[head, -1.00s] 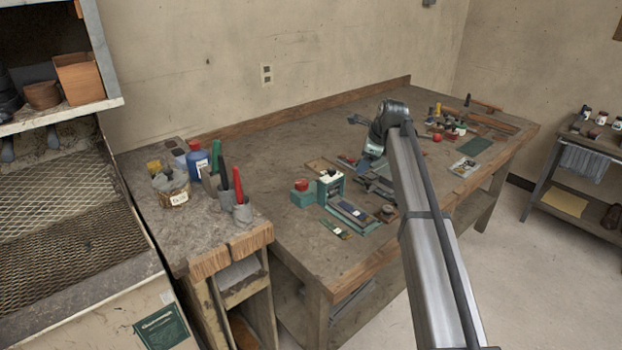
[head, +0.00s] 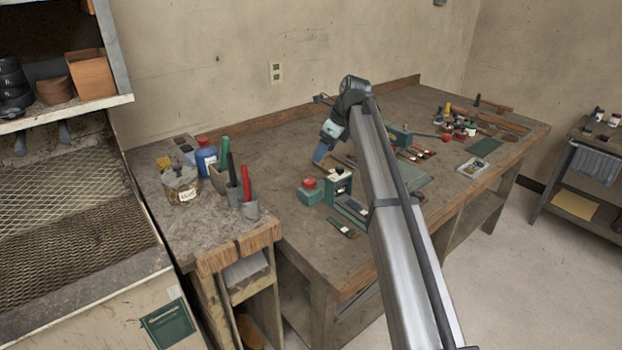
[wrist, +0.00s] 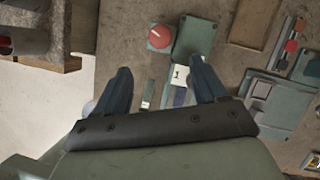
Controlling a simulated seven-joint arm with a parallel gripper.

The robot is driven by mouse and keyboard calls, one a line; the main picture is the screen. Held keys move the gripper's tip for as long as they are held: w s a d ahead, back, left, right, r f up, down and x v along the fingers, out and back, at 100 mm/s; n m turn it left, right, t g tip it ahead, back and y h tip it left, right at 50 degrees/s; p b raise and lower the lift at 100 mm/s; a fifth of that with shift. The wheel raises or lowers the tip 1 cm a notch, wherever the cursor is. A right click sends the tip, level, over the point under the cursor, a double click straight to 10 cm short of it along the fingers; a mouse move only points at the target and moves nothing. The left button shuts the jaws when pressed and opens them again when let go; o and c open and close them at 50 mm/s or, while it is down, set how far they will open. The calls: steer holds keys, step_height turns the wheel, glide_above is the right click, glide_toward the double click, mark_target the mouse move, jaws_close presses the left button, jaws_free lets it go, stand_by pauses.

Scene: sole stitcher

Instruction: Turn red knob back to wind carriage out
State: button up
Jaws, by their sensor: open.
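The red knob (head: 310,183) sits on top of a green block at the left end of the green stitcher (head: 339,186) on the bench. In the wrist view the red knob (wrist: 160,36) is near the top, beyond the fingertips, with a pale mark on it. The carriage lies along the stitcher's rail and is partly hidden by my arm and gripper. My gripper (wrist: 158,80) is open and empty, its two blue fingers spread. In the head view my gripper (head: 322,158) hangs above the bench, behind and slightly right of the knob, apart from it.
A side bench at left holds a glass jar (head: 181,186), a blue bottle (head: 204,157) and cups with red and green tools. Another green machine with a red ball (head: 446,138) and small tools stands farther right. The bench around the knob's left is clear.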

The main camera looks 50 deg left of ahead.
mark_target(310, 180)
steer(key=x, duration=1.3)
steer(key=shift+c, duration=0.4)
steer(key=shift+w, duration=0.1)
steer(key=c, duration=0.9)
